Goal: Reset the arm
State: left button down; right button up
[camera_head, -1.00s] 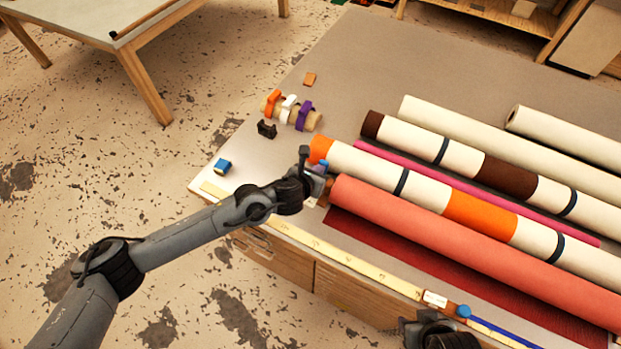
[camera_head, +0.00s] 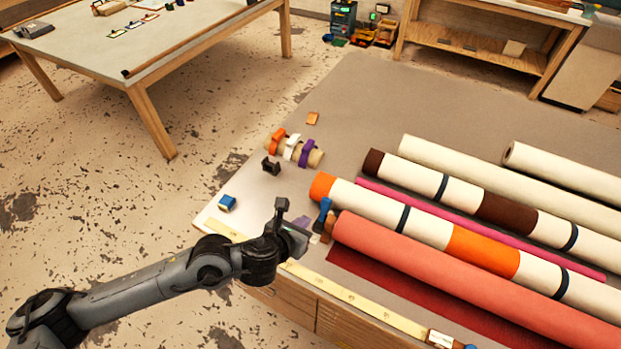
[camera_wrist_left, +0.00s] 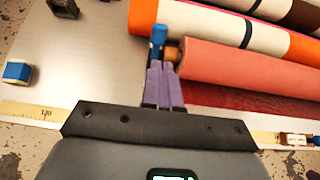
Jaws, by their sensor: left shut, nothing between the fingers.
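My left gripper (camera_head: 300,232) is near the front left edge of the work table, by the near ends of the rolls. Its purple fingers (camera_wrist_left: 165,88) are shut and empty in the left wrist view. A blue-handled item (camera_head: 323,213) stands beside the end of the coral roll (camera_head: 430,265); in the left wrist view this blue item (camera_wrist_left: 158,36) shows just beyond my fingertips, and I cannot tell whether they touch. My right gripper is not in view.
Orange, white and brown banded rolls (camera_head: 400,218) and plain cream rolls (camera_head: 480,165) fill the table's right. Clips on a tube (camera_head: 292,149), a black clip (camera_head: 270,166) and a blue block (camera_head: 227,203) lie left. A yellow ruler (camera_head: 350,298) runs along the front edge.

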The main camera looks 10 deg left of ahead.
pick_arm(q)
jog(key=s+d+f+n+g+h, duration=0.1)
jog(key=s+d+f+n, duration=0.1)
jog(key=s+d+f, duration=0.3)
jog(key=s+f+n+g, duration=0.1)
jog(key=s+f+g, duration=0.1)
jog(key=s, duration=0.4)
jog(key=s+d+f+n+g+h, duration=0.1)
jog(key=s+d+f+n, duration=0.1)
jog(key=s+d+f, duration=0.3)
jog(key=s+a+r+n+g+y, duration=0.1)
jog(key=s+a+n+y, duration=0.3)
jog(key=a+n, duration=1.05)
jog(key=s+a+r+n+g+y, duration=0.15)
jog(key=s+a+n, duration=0.75)
jog(key=n, duration=0.9)
notch_tip(320, 180, up, 17)
jog(key=w+a+p, duration=0.1)
jog(key=w+p, duration=0.1)
jog(key=p, duration=1.4)
jog(key=shift+w+a+f+n+p, duration=0.2)
jog(key=shift+w+a+n+p, duration=0.05)
jog(key=shift+n+p, duration=0.15)
